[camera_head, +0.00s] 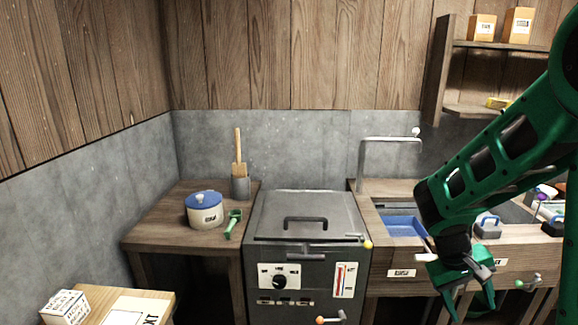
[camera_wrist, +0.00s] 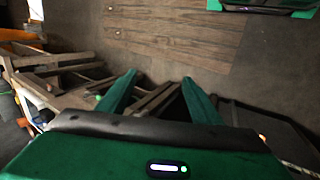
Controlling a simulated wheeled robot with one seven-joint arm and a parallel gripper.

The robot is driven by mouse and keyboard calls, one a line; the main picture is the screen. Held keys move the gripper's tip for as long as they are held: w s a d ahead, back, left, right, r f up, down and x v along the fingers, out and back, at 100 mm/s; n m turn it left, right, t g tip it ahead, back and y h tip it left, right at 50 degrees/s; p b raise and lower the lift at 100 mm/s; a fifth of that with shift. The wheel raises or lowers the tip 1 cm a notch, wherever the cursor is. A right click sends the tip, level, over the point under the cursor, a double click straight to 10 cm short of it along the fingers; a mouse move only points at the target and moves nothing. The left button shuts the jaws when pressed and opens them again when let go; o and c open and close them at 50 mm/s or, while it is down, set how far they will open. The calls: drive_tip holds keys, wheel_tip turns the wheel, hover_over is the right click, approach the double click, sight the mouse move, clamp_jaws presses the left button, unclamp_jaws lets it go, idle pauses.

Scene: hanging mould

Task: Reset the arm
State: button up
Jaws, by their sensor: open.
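My green arm comes in from the right edge in the head view. My gripper (camera_head: 470,296) hangs at the lower right with its fingers pointing down, in front of the drawer fronts of the sink counter. Its fingers are spread apart. In the wrist view my gripper (camera_wrist: 160,90) shows two green fingers with a clear gap and nothing between them. Part of the sink counter is hidden behind my arm.
A grey metal machine (camera_head: 306,215) with a lid stands in the middle. A wooden table (camera_head: 160,222) at left holds a white pot (camera_head: 204,213), a green scoop (camera_head: 232,224) and a grey holder (camera_head: 241,188). The sink counter (camera_head: 395,252) has a tap (camera_head: 388,140). A shelf (camera_head: 495,45) hangs above.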

drive_tip(key=s+r+m+y, duration=0.2)
drive_tip(key=s+r+m, duration=0.1)
drive_tip(key=s, duration=0.6)
drive_tip(key=s+a+r+m+y, duration=0.1)
drive_tip(key=s+r+m+y, duration=0.1)
drive_tip(key=s+r, duration=0.4)
drive_tip(key=s+y, duration=0.1)
drive_tip(key=s, duration=0.3)
drive_tip(key=shift+s+m+t+y, duration=0.3)
drive_tip(key=shift+m+t, duration=0.1)
